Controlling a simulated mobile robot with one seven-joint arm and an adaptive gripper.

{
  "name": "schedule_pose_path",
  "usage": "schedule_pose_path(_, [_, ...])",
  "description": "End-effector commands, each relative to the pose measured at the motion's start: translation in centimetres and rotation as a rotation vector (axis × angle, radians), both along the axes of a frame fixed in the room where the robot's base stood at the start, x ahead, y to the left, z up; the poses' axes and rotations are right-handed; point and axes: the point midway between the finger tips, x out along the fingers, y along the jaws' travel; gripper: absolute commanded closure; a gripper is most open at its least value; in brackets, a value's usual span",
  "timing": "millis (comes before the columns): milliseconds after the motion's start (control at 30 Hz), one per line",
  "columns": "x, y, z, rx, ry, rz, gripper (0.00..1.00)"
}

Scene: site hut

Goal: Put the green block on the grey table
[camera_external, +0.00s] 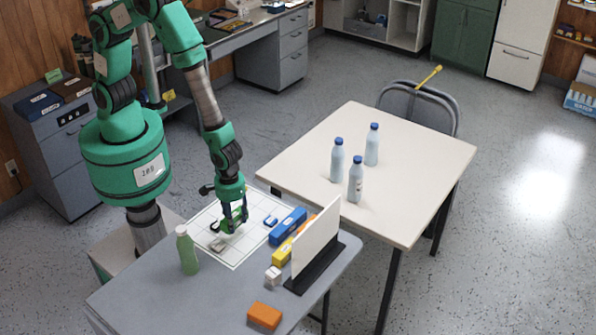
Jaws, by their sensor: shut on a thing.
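My gripper (234,214) points down over the white gridded mat (237,255) on the grey table (205,293). It is shut on the green block (230,226), which shows low between the fingers and is partly hidden by them. I cannot tell whether the block touches the mat or hangs just above it. A small grey piece (217,245) lies on the mat just below and left of the block.
A green bottle (187,250) stands left of the mat. Blue (287,227) and yellow (283,253) blocks, a white upright panel (316,238) and an orange block (264,315) are to the right and front. The front-left tabletop is clear. Bottles (337,160) stand on the pale table (420,150).

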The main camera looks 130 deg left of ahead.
Motion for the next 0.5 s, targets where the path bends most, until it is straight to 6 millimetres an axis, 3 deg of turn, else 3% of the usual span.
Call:
schedule_pose_path(33, [-0.5, -1.2, 0.1, 0.000, -0.001, -0.006, 0.85])
schedule_pose_path(200, [-1.9, -3.4, -0.1, 0.000, 0.000, -0.008, 0.85])
schedule_pose_path(500, [-2.5, -4.4, -0.1, 0.000, 0.000, -0.007, 0.85])
